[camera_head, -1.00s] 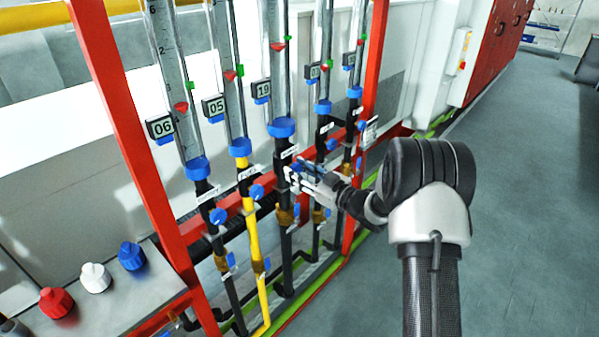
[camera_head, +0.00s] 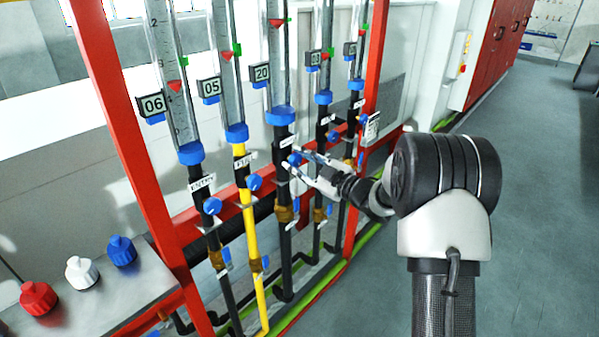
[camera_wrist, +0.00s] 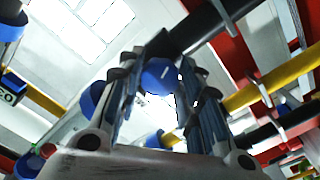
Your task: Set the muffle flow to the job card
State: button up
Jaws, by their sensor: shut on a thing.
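The middle flow tube (camera_head: 278,60) has a black pipe, a display (camera_head: 261,74) reading 20 and a red float (camera_head: 277,22) about level with a green marker (camera_head: 289,20). Its label (camera_head: 287,141) is too small to read. A blue knob (camera_head: 295,158) sits on this pipe. My gripper (camera_head: 299,163) reaches in from the right and is shut on that knob. In the wrist view the knob (camera_wrist: 160,75) lies between the two fingers. A small white card (camera_head: 371,128) hangs on the right red post; its text is unreadable.
Neighbouring tubes stand close on both sides, with blue knobs (camera_head: 212,206) (camera_head: 255,182) (camera_head: 332,137) of their own. The left displays read 06 (camera_head: 152,105) and 05 (camera_head: 209,89). Red posts (camera_head: 120,130) frame the panel. Red, white and blue caps (camera_head: 81,272) stand on a metal bench. Floor at right is clear.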

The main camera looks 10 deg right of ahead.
jog(key=shift+f+n+b, duration=0.1)
jog(key=shift+n+b, duration=0.8)
jog(key=o, duration=1.1)
jog(key=v, duration=1.2)
